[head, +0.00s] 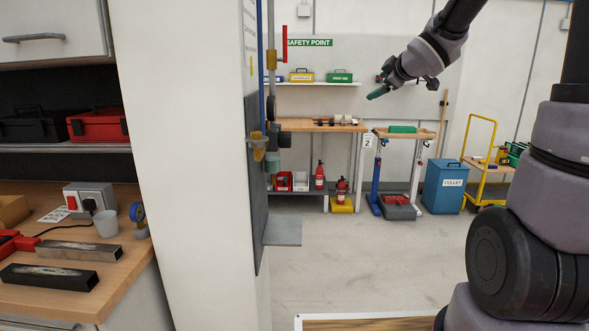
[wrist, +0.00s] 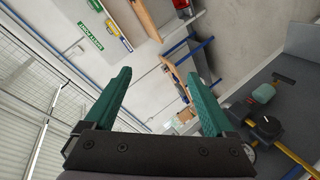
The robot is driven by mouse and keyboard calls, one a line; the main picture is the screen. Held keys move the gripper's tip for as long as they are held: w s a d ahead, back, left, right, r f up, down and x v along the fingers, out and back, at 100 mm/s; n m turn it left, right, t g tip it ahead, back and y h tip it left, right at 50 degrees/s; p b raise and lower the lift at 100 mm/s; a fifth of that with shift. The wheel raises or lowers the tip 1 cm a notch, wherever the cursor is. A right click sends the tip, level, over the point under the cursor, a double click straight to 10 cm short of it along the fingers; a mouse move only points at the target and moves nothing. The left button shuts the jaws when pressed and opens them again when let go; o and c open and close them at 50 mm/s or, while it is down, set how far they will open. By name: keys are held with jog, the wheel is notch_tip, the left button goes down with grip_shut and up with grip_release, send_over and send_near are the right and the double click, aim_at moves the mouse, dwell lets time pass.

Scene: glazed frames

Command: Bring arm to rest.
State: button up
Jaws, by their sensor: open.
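My gripper (head: 377,93) is raised in the air at the upper right of the head view, with my arm reaching in from the top right. In the wrist view my gripper (wrist: 160,100) shows two green fingers spread wide apart. Nothing is between them. In the head view the fingers overlap each other, pointing left and slightly down. The gripper appears against the far wall, clear of any surface.
A white pillar (head: 180,130) stands left of centre, with a grey panel carrying valves and pipes (head: 258,150) on its side. A wooden workbench (head: 90,250) is at the left. Far benches, a blue bin (head: 444,190) and a yellow trolley (head: 482,165) stand behind. The floor (head: 370,260) between is clear.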

jog(key=s+d+r+m+g+h, duration=0.1)
jog(key=s+d+r+m+h, duration=0.2)
jog(key=s+m, duration=0.5)
jog(key=s+a+f+m+g+y, duration=0.1)
jog(key=s+f+m+g, duration=0.1)
jog(key=s, duration=0.9)
jog(key=s+a+f+m+g+y, duration=0.1)
jog(key=s+f+m+g, duration=0.2)
jog(key=s+m, duration=0.4)
jog(key=s, duration=0.5)
jog(key=shift+a+f, duration=0.4)
jog(key=shift+w, duration=0.1)
